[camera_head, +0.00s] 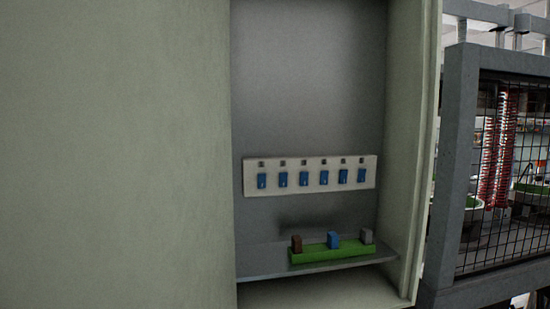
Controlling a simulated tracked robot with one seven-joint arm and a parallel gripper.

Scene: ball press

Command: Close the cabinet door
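A pale grey-green cabinet (405,150) stands open in front of me, its grey inside showing. A broad flat panel of the same colour, seemingly the cabinet door (115,150), fills the left of the picture. Its right edge stands at the left of the opening, and its hinge and handle are not visible. I cannot tell its exact angle. My gripper is not in view.
Inside the cabinet, a white strip with blue switches (310,175) is on the back wall. A green block with small coloured pieces (330,252) sits on a grey shelf (262,262). A grey mesh-fronted frame (459,150) stands close on the right.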

